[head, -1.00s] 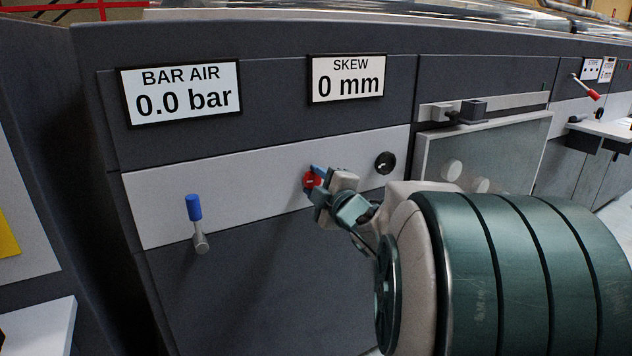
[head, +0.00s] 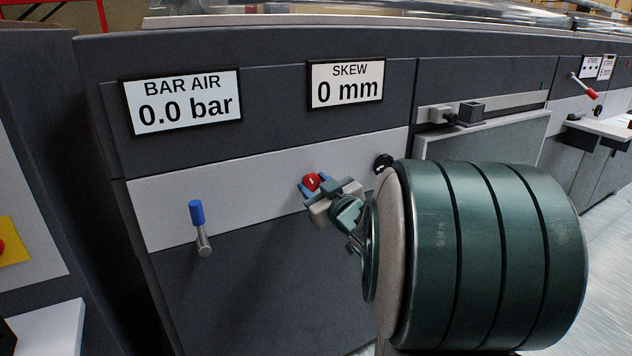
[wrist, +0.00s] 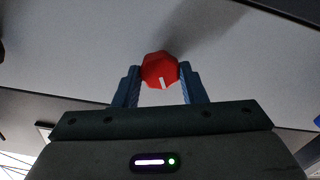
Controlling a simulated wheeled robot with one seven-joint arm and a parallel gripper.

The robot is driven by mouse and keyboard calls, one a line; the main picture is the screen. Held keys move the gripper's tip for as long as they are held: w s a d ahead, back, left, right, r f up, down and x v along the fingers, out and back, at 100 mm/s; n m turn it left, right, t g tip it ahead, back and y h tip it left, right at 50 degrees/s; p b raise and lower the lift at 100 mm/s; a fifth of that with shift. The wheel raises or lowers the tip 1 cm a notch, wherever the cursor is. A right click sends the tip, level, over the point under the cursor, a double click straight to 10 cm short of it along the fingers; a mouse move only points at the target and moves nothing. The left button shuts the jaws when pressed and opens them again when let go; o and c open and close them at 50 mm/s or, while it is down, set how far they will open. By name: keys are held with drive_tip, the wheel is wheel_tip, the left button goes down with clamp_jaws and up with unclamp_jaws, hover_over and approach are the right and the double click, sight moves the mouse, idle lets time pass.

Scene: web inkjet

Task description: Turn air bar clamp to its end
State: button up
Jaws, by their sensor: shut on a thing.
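A red faceted knob (head: 311,182) sits on the light strip of the dark machine front. It also shows in the wrist view (wrist: 159,69), with a short white mark pointing nearly straight down in that picture. My gripper (head: 315,186) is shut on this red knob, with one blue finger on each side of it, as the wrist view shows (wrist: 160,76). No label on the knob is readable. A blue-handled lever (head: 197,222) stands upright on the same strip at the left. The BAR AIR display (head: 185,101) above reads 0.0 bar.
A SKEW display (head: 346,84) reads 0 mm. A dark round knob (head: 383,163) sits just right of the red knob, partly hidden by my arm. A guard panel (head: 490,137) stands farther right. The panel between lever and red knob is clear.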

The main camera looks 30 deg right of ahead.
drive_tip(key=m+p, duration=0.1)
drive_tip(key=m, duration=0.4)
drive_tip(key=shift+p, duration=0.4)
drive_tip(key=shift+m, duration=0.3)
drive_tip(key=o, duration=1)
